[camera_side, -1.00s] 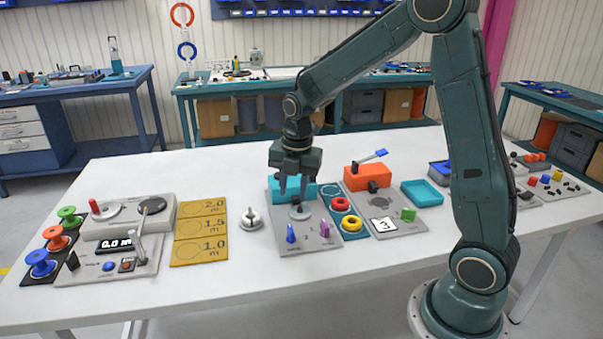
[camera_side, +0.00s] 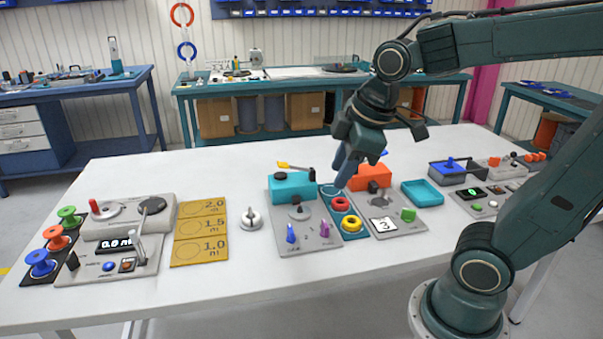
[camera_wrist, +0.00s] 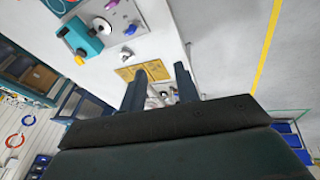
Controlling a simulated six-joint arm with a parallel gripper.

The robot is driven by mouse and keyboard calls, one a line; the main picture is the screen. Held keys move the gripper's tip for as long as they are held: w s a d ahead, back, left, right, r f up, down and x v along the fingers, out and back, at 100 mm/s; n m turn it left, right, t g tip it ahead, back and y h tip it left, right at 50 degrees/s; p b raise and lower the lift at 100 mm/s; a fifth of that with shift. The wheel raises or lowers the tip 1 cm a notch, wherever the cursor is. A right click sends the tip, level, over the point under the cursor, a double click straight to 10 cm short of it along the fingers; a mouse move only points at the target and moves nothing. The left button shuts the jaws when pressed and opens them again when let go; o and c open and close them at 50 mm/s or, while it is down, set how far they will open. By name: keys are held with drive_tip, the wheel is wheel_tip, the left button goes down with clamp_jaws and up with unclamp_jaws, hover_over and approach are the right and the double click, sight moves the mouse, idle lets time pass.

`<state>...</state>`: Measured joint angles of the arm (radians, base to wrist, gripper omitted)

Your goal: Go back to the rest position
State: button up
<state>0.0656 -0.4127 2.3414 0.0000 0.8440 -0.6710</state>
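My gripper (camera_side: 343,178) hangs raised and tilted over the white table, above the zone of the teal and orange boxes. In the side view its fingers overlap and look like one. In the wrist view my gripper (camera_wrist: 158,78) shows two fingers standing apart with nothing held between them. The teal box (camera_side: 293,188) has a yellow-tipped lever on top. The orange box (camera_side: 371,178) stands just right of the fingers, and part of its top is hidden by my gripper.
A silver knob (camera_side: 251,219), yellow length plates (camera_side: 200,234) and colored reels (camera_side: 40,262) are to the left. An empty teal tray (camera_side: 422,194) and more panels lie right. The table's front strip is clear.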

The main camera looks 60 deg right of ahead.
drive_tip(key=s+a+m+t, duration=0.1)
drive_tip(key=s+m, duration=0.6)
drive_tip(key=shift+s+a+r, duration=0.3)
drive_tip(key=shift+a, duration=0.05)
idle(0.6)
